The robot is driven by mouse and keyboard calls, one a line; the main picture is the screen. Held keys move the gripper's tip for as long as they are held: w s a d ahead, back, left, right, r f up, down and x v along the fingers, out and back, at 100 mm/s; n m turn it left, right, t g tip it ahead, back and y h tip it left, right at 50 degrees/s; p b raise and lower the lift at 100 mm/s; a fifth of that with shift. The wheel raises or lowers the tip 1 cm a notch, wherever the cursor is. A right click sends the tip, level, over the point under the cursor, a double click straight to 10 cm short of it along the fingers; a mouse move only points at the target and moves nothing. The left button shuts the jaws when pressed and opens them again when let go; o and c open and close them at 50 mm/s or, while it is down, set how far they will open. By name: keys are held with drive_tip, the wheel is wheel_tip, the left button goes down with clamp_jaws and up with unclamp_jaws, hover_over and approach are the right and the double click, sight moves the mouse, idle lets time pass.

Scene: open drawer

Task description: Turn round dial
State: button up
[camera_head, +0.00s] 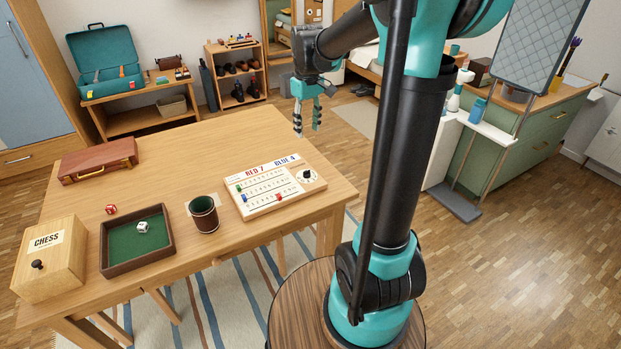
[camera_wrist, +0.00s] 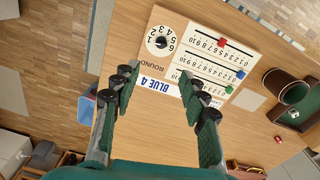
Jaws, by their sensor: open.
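The round dial (camera_head: 306,175) is a black knob on a white numbered disc at the right end of the score board (camera_head: 262,204). In the wrist view the dial (camera_wrist: 160,42) is at the upper left of the board (camera_wrist: 182,90), beside the word ROUND, with numbers around it. The knob's exact setting is too small to read surely. My gripper (camera_head: 307,127) is open and empty, in the air above and beyond the table's far right edge. In the wrist view its fingers (camera_wrist: 159,88) are spread apart, and the dial lies beyond their tips, untouched.
The board carries red, blue and green pegs. A dark dice cup (camera_head: 204,214), a green-lined tray (camera_head: 106,250) with a die, a red die (camera_head: 111,209), a chess box (camera_head: 68,272) and a brown case (camera_head: 98,160) share the table (camera_head: 165,165). The space around the dial is clear.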

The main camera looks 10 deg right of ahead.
sight(307, 171)
wheel_tip(307, 171, down, 16)
drive_tip(key=shift+w+a+f, duration=0.15)
drive_tip(key=shift+f, duration=0.1)
idle(0.6)
drive_tip(key=shift+c, duration=0.2)
clamp_jaws()
